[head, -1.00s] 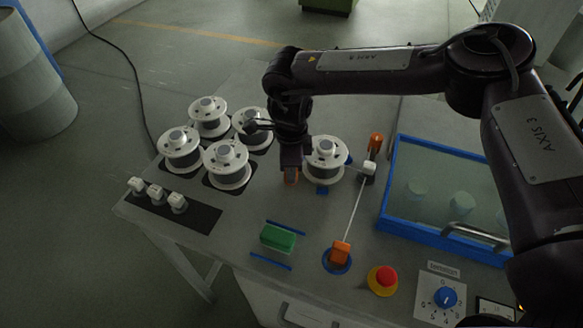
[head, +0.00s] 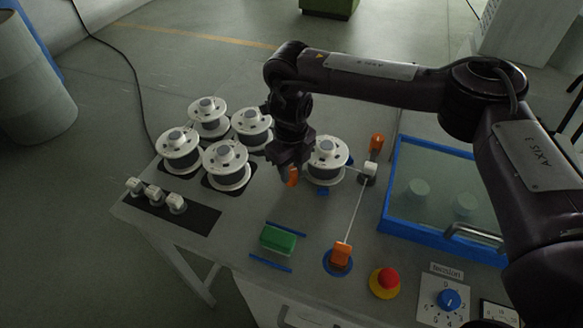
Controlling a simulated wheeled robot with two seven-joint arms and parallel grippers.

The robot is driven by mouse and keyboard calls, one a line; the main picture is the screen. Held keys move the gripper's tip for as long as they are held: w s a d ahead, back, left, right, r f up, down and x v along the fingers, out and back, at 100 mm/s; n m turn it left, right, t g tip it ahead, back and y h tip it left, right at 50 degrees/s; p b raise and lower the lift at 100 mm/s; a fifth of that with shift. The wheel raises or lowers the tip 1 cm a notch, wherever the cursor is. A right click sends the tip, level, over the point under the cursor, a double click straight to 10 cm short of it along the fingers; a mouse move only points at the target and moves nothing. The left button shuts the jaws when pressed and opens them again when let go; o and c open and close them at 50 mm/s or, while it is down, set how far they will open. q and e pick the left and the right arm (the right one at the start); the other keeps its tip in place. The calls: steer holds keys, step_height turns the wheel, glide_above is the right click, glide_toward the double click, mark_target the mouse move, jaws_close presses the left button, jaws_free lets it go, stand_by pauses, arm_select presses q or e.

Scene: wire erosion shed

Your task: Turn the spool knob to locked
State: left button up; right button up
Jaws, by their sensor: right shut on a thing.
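The orange spool knob (head: 293,177) is at the left side of a white-flanged wire spool (head: 325,163) mounted on the machine table. My right gripper (head: 291,171) comes down over the knob from above and is shut on it. The dark fingers and wrist hide much of the knob, and I cannot read any lock mark beside it. My left gripper is not in view.
Several spare spools (head: 226,164) stand at left, behind small white blocks (head: 154,194). A wire runs from the mounted spool's guide to an orange clamp (head: 341,255). A blue-framed tank (head: 430,239), red stop button (head: 387,279) and dial (head: 448,299) lie right.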

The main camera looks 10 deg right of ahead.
steer(key=shift+w+r+m, duration=0.2)
steer(key=shift+r+m, duration=0.05)
steer(key=shift+m, duration=0.15)
steer(key=o, duration=0.9)
steer(key=shift+o, duration=0.3)
steer(key=shift+s+a+f, duration=0.1)
steer(key=shift+s+f, duration=0.1)
